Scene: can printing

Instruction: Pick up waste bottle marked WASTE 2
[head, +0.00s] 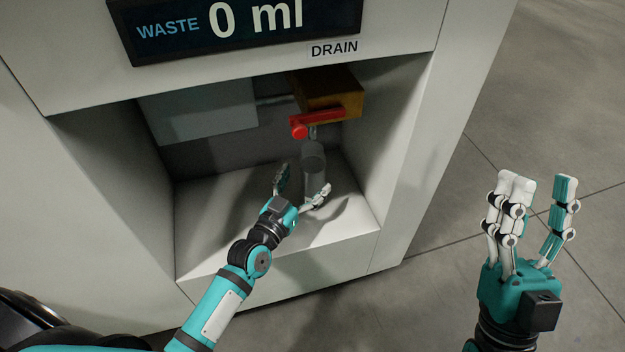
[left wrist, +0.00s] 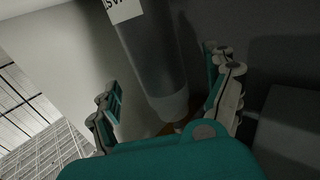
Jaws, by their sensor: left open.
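A grey bottle (head: 314,170) stands upright in the recess of the machine, below the drain spout. Its marking cannot be read in the head view. In the left wrist view the bottle (left wrist: 152,55) lies between the fingers, with part of a white label at the top edge showing only some letters. My left gripper (head: 302,190) is open, with its fingers on either side of the bottle; whether they touch it cannot be told. My right gripper (head: 535,205) is raised outside the recess, to the right, with its fingers apart and empty.
A drain valve with a red handle (head: 326,122) and an orange-brown body (head: 330,92) hangs just above the bottle. A grey box (head: 200,108) is at the recess's upper left. The recess floor (head: 215,215) is clear on the left. A display (head: 235,22) reads WASTE 0 ml.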

